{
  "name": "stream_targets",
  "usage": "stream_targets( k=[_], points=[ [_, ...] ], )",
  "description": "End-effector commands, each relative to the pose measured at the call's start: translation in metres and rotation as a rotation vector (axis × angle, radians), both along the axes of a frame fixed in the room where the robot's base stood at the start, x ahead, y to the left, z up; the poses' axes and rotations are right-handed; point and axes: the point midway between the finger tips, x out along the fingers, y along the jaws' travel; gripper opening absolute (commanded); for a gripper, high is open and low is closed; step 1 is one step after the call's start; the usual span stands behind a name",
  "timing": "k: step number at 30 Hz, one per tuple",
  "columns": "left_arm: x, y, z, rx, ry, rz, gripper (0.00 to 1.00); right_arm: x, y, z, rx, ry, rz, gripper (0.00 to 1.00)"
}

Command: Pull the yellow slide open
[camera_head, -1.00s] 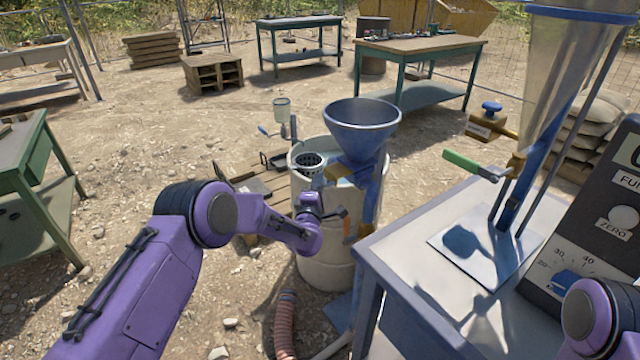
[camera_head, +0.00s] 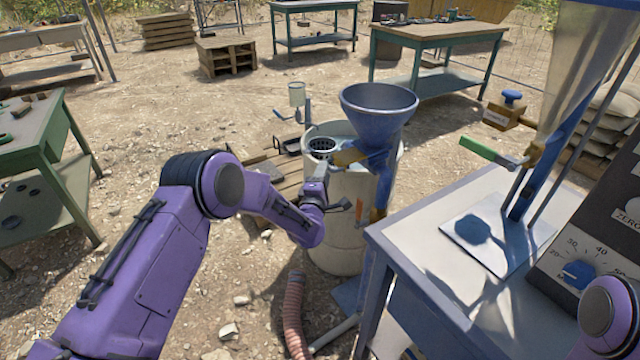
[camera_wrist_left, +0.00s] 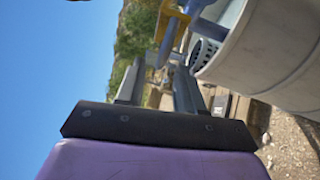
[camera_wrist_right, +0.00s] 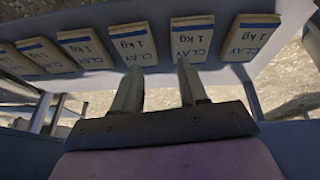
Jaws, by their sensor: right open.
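The yellow slide (camera_head: 349,157) sits under the blue funnel (camera_head: 379,112), beside its blue post, above the pale barrel. What looks like the same yellow part shows at the top of the left wrist view (camera_wrist_left: 173,24). My left gripper (camera_head: 334,188) is in front of the barrel, just below the slide in the picture. Whether a finger touches the slide cannot be told. My right gripper (camera_wrist_right: 158,80) is open and empty, with its fingertips near a row of clay blocks (camera_wrist_right: 132,43).
The pale barrel (camera_head: 338,240) stands behind my left gripper. A blue-grey table (camera_head: 420,250) with a clear hopper and a dial box (camera_head: 590,255) is at the right. A ribbed hose (camera_head: 293,310) lies on the ground.

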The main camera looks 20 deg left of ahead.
Motion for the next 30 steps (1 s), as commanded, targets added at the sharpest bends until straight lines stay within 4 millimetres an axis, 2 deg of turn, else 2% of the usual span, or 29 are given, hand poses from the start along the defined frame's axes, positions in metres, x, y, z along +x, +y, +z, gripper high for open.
stream_targets(
  k=[6,12,16,27,30],
  points=[
    [-0.051,-0.008,-0.008,0.001,0.002,-0.003,0.37,0.0,0.0,-0.007,0.0,0.0,0.0,0.43],
    [-0.083,-0.011,-0.011,0.001,0.0,-0.002,0.37,0.0,0.0,-0.011,0.0,0.0,0.0,0.43],
    [-0.089,-0.011,-0.01,0.0,-0.001,0.0,0.37,0.0,0.0,-0.011,0.0,0.0,0.0,0.43],
    [-0.089,-0.012,-0.01,0.003,-0.001,-0.001,0.37,0.0,0.0,-0.011,0.0,0.0,0.0,0.43],
    [-0.088,-0.013,-0.014,0.095,0.031,0.001,0.37,0.0,0.0,-0.011,0.0,0.0,0.0,0.43]
  ],
)
